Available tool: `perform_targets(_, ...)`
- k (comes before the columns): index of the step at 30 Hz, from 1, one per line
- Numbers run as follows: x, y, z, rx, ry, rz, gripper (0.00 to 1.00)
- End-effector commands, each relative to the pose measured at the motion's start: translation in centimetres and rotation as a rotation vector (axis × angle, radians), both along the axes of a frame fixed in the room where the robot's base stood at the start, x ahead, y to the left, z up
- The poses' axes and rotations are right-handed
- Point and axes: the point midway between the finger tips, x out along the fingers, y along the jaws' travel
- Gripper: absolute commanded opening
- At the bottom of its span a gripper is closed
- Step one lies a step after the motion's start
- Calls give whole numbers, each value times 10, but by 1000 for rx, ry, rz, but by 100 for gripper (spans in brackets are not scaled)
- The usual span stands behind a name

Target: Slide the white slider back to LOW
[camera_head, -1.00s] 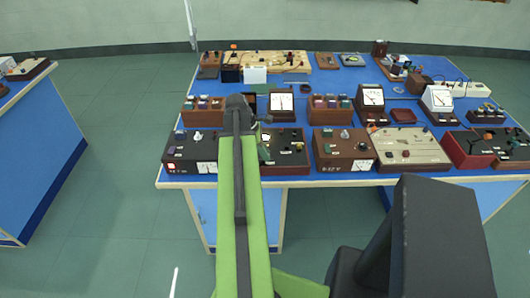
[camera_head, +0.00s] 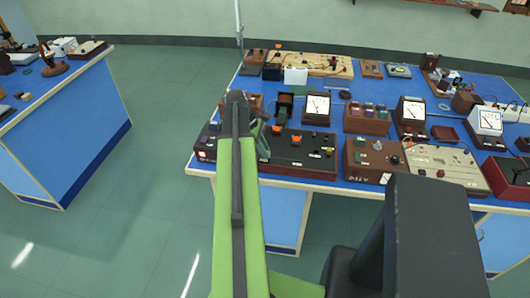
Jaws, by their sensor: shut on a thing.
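I cannot make out the white slider or a LOW mark in the head view. My green and black arm reaches forward over the bench's front left part. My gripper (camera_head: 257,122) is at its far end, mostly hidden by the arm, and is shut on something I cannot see. It is over the left part of the front row, by a long dark control box (camera_head: 313,164). This box has orange and light knobs on its top, and the arm covers its left end. Another dark part of the row (camera_head: 206,143) shows left of the arm.
The blue bench (camera_head: 346,94) is crowded with instruments. A white-faced meter (camera_head: 318,105), a brown box (camera_head: 368,119) and a beige panel (camera_head: 447,166) stand right of my gripper. Another blue bench (camera_head: 70,115) is at the left, with open floor (camera_head: 155,125) between them.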

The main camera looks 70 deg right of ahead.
Motion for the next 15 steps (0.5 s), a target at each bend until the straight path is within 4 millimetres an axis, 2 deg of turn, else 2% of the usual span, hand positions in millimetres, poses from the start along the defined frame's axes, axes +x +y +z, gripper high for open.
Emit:
perform_targets(5, -3, -1, -1, 13, -10, -10, 0)
perform_targets(6, -5, -1, -1, 13, -9, -11, 24)
perform_targets(9, -7, -3, -1, 11, -8, -15, 37)
perform_targets(11, -8, -3, -1, 10, -8, -17, 42)
perform_targets(15, -10, -5, -1, 9, -7, -18, 42)
